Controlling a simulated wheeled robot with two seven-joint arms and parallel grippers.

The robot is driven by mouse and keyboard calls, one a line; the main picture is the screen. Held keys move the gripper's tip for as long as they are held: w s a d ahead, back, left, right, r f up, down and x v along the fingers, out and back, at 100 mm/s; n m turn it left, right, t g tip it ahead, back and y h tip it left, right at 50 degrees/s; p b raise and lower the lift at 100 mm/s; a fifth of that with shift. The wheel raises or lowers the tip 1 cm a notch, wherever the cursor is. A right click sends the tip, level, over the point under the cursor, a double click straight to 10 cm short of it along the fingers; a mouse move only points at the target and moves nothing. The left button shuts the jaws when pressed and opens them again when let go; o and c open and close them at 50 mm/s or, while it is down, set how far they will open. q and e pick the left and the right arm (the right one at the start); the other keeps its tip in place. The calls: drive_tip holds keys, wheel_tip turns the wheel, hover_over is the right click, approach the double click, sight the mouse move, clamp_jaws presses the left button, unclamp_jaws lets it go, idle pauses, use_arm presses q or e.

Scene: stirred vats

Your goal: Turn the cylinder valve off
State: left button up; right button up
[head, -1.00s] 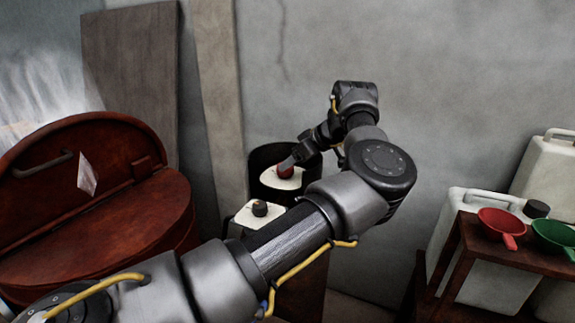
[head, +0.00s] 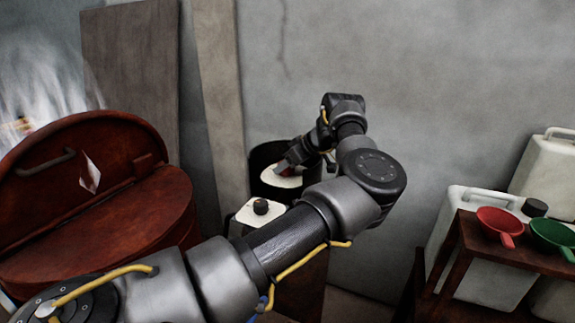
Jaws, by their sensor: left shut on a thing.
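A small red valve knob (head: 283,170) sits on a pale top plate (head: 277,180) of a dark cylinder (head: 262,157) by the back wall. My left gripper (head: 287,166) is over the knob and shut on it; its fingers hide most of the knob. My left arm crosses the middle of the view and hides the lower part of the cylinder. My right gripper is not in view.
A white-topped box with a dark knob (head: 261,207) stands in front of the cylinder, close under my left arm. A big red lidded vat (head: 110,225) is at left. A brown stand (head: 500,250) with a red scoop (head: 499,220) and a green scoop (head: 553,232) is at right, near white canisters (head: 487,200).

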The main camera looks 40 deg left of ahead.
use_arm(q)
drive_tip(key=shift+f+m+t+b, duration=0.15)
drive_tip(key=shift+m+t+b, duration=0.65)
drive_tip(key=shift+m+b, duration=0.15)
drive_tip(key=shift+s+m+t+b, duration=0.1)
drive_tip(key=shift+m+t+b, duration=0.25)
drive_tip(key=shift+m+t, duration=0.65)
drive_tip(key=shift+m, duration=0.35)
drive_tip(key=shift+r+m+t+h, duration=0.3)
drive_tip(key=shift+m+t, duration=0.4)
drive_tip(key=shift+m, duration=0.2)
drive_tip(key=shift+s+r+m+t+h+p, duration=0.1)
drive_tip(key=shift+m+t+h+p, duration=0.2)
drive_tip(key=shift+m+t+p, duration=0.45)
drive_tip(key=m+t+h+p, duration=0.1)
drive_tip(key=m+p, duration=0.1)
drive_tip(key=p, duration=0.2)
drive_tip(key=m+t+h+p, duration=0.1)
drive_tip(key=m+h+p, duration=0.1)
drive_tip(key=p, duration=0.3)
drive_tip(key=m+t+h+p, duration=0.1)
drive_tip(key=m+p, duration=0.3)
drive_tip(key=shift+a+r+t+h, duration=0.15)
drive_tip(key=shift+r+t+h, duration=0.05)
drive_tip(key=shift+t+h, duration=0.1)
drive_tip(key=shift+f+m+h+p, duration=0.35)
drive_tip(key=shift+m+h+p, duration=0.55)
drive_tip(key=shift+m+p, duration=0.35)
drive_tip(key=shift+c, duration=0.2)
drive_tip(key=shift+f, duration=0.1)
